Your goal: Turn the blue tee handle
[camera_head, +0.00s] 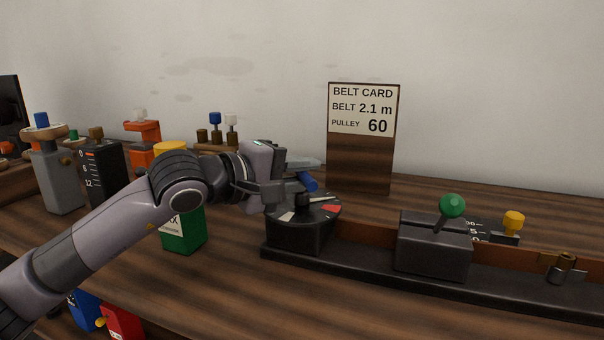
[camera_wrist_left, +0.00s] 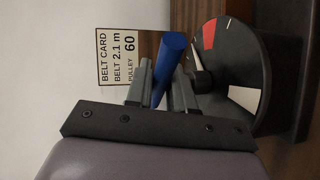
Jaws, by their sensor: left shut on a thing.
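The blue tee handle (camera_head: 308,183) sits above a dark round dial (camera_head: 318,211) with red and white sectors, on a black base. The gripper hides part of the handle in the head view. My right gripper is not in view.
A belt card board (camera_head: 360,155) stands behind the dial. To the right are a green-knobbed lever box (camera_head: 433,243) and a yellow knob (camera_head: 513,221). A green box (camera_head: 183,232) stands below my left forearm, with several devices further left.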

